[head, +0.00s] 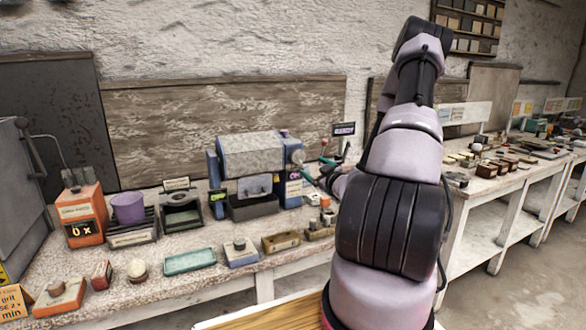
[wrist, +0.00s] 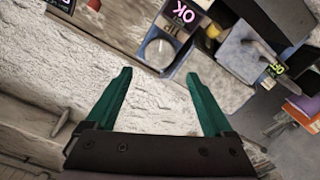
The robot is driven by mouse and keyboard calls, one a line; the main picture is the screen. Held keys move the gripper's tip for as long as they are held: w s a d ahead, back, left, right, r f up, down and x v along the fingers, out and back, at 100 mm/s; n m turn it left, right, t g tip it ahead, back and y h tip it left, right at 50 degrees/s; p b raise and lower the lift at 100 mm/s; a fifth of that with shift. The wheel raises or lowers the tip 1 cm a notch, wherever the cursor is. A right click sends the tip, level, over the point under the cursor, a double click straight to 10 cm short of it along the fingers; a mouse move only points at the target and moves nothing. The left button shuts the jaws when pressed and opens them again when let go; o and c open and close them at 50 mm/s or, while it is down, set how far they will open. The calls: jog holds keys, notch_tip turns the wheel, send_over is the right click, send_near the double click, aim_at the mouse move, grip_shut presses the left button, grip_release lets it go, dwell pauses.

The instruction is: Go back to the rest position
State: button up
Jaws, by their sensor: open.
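My gripper (head: 314,168) is partly seen in the head view, mostly behind my own arm. It is at the right end of the blue and grey drum machine (head: 252,155). In the wrist view my gripper (wrist: 160,88) shows two teal fingers spread wide apart, with nothing between them but a pale, rough surface. A machine part with a round knob (wrist: 158,50) and a lit "OK" display (wrist: 183,13) lies beyond the fingertips. I cannot tell whether the gripper touches the machine.
The long bench holds an orange counter box (head: 82,215), a purple cup (head: 128,208), a teal tray (head: 190,261) and several small blocks and boxes. A second cluttered bench (head: 512,178) stands at the right. Bare floor (head: 520,285) shows at lower right.

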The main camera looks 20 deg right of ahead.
jog(key=a+r+n+y, duration=0.7)
jog(key=a+n, duration=0.2)
jog(key=n, duration=0.1)
jog(key=s+a+r+n+g+y, duration=0.35)
jog(key=s+a+n+g, duration=0.3)
jog(key=a+n, duration=0.4)
jog(key=s+a+r+n+g+y, duration=0.2)
jog(key=s+a+r+n+g, duration=0.4)
jog(key=n, duration=0.8)
jog(key=s+r+n+g+h, duration=0.1)
jog(key=s+n+g+h, duration=0.2)
jog(key=s+n+h, duration=0.85)
jog(key=s+d+r+n+t, duration=0.1)
jog(key=d+r+n+t, duration=0.3)
jog(key=n, duration=1.2)
notch_tip(320, 180, up, 4)
jog(key=d, duration=0.3)
jog(key=shift+s+t, duration=0.35)
